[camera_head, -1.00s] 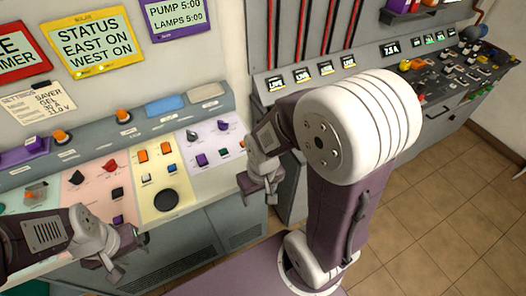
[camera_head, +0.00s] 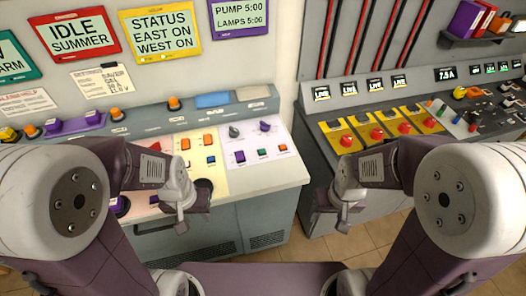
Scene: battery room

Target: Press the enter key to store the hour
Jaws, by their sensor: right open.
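The purple-framed screen (camera_head: 240,14) reads "PUMP 5:00, LAMPS 5:00". Below it, the pale purple panel section (camera_head: 262,167) bears a purple square key (camera_head: 240,157), a small green key (camera_head: 262,153), an orange key (camera_head: 283,147) and two knobs. I cannot read which key is enter. My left gripper (camera_head: 181,222) hangs at the front of the yellow section, left of these keys; its jaw opening is unclear. My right gripper (camera_head: 330,220) is open and empty, to the right of the console, apart from the keys.
The "STATUS EAST ON WEST ON" sign (camera_head: 160,33) and "IDLE SUMMER" sign (camera_head: 76,36) hang on the wall. Right of the console stands a second bench with red knobs (camera_head: 377,134) on yellow plates. A gap with tiled floor (camera_head: 372,232) lies between and before them.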

